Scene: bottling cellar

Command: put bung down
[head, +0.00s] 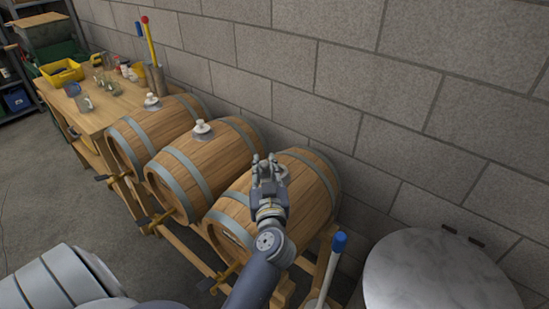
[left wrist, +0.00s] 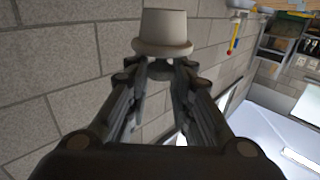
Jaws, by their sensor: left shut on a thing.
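A pale grey bung (left wrist: 163,30) with a wider rim shows at the fingertips of my left gripper (left wrist: 160,70) in the left wrist view. The fingers are shut on it. In the head view my left gripper (head: 268,165) is over the top of the nearest barrel (head: 310,190); I cannot make out the bung clearly there. Whether the bung touches that barrel is not clear. Similar pale bungs stand upright on the middle barrel (head: 202,127) and the far barrel (head: 152,100). My right gripper is not in view.
The barrels lie side by side on a wooden rack (head: 195,258) along a block wall (head: 330,80). A blue-capped pole (head: 339,243) and a round metal lid (head: 430,275) are at the right. A workbench (head: 105,108) with a yellow bin (head: 62,73) and jars is beyond.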

